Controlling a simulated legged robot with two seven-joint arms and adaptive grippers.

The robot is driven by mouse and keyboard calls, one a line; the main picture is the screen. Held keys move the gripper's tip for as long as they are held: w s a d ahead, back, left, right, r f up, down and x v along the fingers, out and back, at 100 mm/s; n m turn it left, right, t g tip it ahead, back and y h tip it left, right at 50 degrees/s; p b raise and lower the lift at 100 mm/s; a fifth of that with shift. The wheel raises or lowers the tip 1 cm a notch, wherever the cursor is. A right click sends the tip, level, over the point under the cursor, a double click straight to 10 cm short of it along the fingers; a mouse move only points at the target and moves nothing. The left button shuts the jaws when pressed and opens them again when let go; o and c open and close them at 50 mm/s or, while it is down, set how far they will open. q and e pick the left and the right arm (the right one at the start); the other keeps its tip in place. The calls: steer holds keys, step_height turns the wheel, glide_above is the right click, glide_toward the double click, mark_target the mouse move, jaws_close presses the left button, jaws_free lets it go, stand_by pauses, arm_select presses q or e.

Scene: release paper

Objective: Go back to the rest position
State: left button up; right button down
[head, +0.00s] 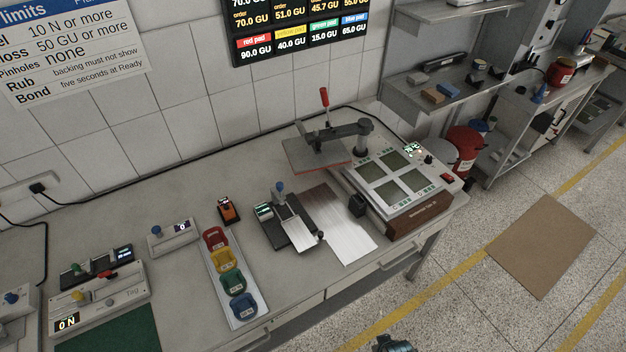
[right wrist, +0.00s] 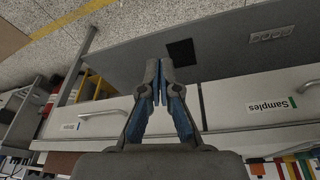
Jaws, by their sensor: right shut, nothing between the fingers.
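My right gripper (right wrist: 160,82) is in the middle of the right wrist view. Its two blue-lined fingers are together with nothing between them. It is in front of the bench's drawer fronts (right wrist: 225,112) and touches nothing that I can see. In the head view only a small dark piece of my right arm or gripper (head: 395,343) shows at the bottom edge, clear of the bench and over the floor. My left gripper is in neither view.
The bench (head: 170,290) carries a heated press (head: 392,178) with a red-handled lever, a metal sheet (head: 338,225), a tray of coloured pads (head: 233,280) and small meters. A shelf unit (head: 450,90) stands at the right. The floor (head: 440,290) before the bench is free, with a brown mat (head: 541,245).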

steer(key=s+f+g+b, duration=0.1)
steer(key=s+f, duration=0.2)
steer(key=f, duration=1)
steer(key=s+f, duration=0.4)
steer(key=f, duration=0.9)
steer(key=s+d+f+g+b, duration=0.1)
steer(key=s+d+f, duration=0.2)
steer(key=s+f, duration=0.8)
steer(key=s, duration=0.3)
steer(key=shift+d, duration=0.15)
